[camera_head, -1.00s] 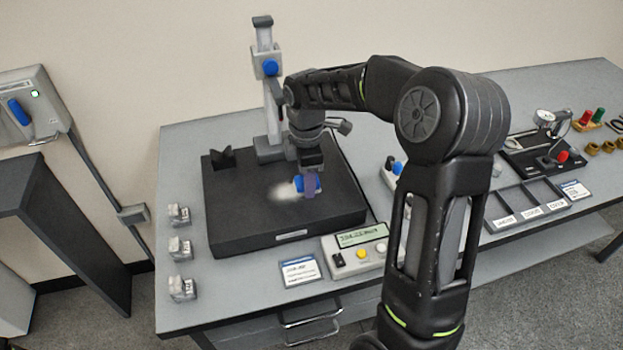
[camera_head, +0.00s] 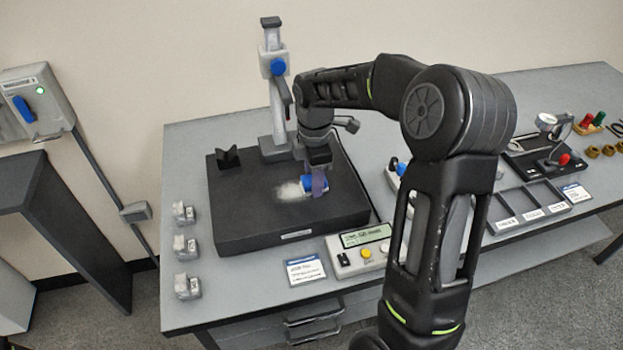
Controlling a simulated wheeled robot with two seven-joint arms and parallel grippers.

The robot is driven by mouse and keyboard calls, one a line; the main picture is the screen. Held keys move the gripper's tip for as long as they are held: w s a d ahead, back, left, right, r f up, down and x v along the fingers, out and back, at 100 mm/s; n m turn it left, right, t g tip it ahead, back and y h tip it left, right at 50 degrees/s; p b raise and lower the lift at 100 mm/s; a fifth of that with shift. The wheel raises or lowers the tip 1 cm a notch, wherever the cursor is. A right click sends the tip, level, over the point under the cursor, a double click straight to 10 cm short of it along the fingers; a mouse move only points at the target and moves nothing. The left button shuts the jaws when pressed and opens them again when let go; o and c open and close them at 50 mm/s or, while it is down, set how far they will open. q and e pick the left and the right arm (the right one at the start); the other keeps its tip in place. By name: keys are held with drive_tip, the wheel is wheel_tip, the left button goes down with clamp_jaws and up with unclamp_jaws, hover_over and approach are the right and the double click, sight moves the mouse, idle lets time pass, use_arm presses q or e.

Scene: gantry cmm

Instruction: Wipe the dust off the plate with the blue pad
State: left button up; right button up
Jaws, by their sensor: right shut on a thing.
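The dark plate (camera_head: 246,221) lies on the grey bench, with a pale patch of dust (camera_head: 287,192) near its middle. The blue pad (camera_head: 308,184) is at the right end of the dust, low over the plate; I cannot tell whether it touches. My right gripper (camera_head: 318,182) points down and is shut on the pad, hiding part of it. My right arm crosses the front of the bench. My left gripper is not in view.
A measuring stand (camera_head: 276,105) rises at the plate's back edge, close to my gripper. A black V-block (camera_head: 228,157) sits on the plate's back left. A control box (camera_head: 362,248) stands at the front. Several small metal blocks (camera_head: 185,248) line the left. A compartment tray (camera_head: 525,205) lies right.

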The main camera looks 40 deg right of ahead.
drive_tip(key=shift+d+r, duration=0.1)
drive_tip(key=shift+r, duration=0.2)
drive_tip(key=shift+s+d+r+p, duration=0.1)
drive_tip(key=shift+d+r+p, duration=0.05)
drive_tip(key=shift+r+p, duration=2.4)
drive_tip(key=shift+r, duration=0.2)
drive_tip(key=shift+r+p, duration=1)
drive_tip(key=shift+r, duration=0.55)
